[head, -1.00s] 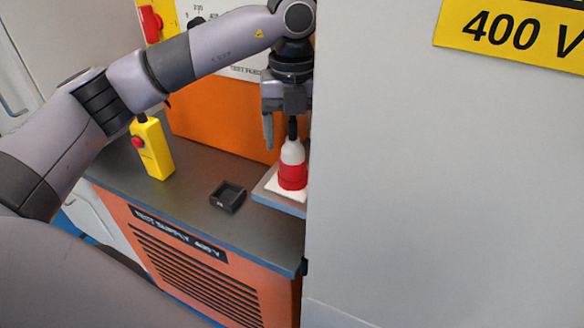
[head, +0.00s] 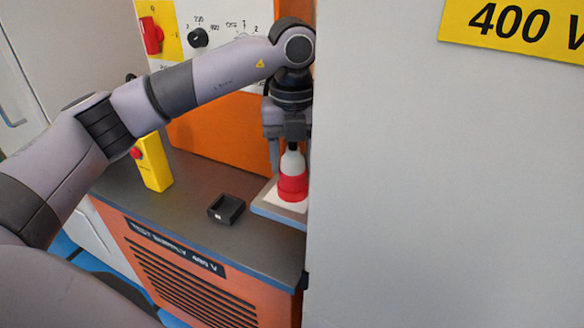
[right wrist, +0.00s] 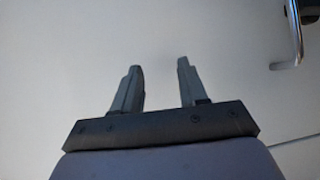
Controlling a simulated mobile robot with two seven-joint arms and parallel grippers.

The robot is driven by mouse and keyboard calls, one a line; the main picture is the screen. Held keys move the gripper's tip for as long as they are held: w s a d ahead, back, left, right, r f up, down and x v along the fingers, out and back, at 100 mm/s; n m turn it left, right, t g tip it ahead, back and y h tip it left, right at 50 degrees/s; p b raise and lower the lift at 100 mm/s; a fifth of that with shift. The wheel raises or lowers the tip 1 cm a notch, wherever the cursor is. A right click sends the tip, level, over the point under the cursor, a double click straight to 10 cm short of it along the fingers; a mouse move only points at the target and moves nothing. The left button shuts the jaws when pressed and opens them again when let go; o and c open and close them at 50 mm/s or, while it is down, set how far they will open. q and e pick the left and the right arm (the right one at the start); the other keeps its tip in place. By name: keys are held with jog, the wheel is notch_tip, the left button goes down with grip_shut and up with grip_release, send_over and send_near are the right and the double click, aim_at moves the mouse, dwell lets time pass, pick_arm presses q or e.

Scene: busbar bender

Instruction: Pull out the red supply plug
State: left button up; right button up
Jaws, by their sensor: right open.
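The red supply plug (head: 292,187), with a white upper body and a dark top, stands upright on a pale plate at the right end of the bench in the head view. My left gripper (head: 288,158) points down over it, open. Its left finger hangs beside the plug's white upper part, with a small gap. The other finger is hidden, seemingly by the plug or the grey cabinet edge. My right gripper (right wrist: 158,88) is open and empty in the right wrist view, facing a plain pale surface.
A grey cabinet (head: 430,190) with a yellow 400 V sign (head: 520,28) stands close right of the plug. A panel with dials (head: 215,30) is behind my left arm.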

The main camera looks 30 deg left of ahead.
aim_at(293, 149)
pick_arm(q)
jog(key=shift+r, duration=0.2)
jog(key=shift+r+p, duration=0.7)
jog(key=shift+r, duration=0.1)
jog(key=shift+r, duration=0.2)
jog(key=shift+r+p, duration=0.4)
jog(key=shift+p, duration=0.05)
jog(key=shift+r, duration=0.1)
jog(key=shift+r+p, duration=2)
jog(key=shift+r, duration=0.55)
jog(key=shift+f, duration=0.1)
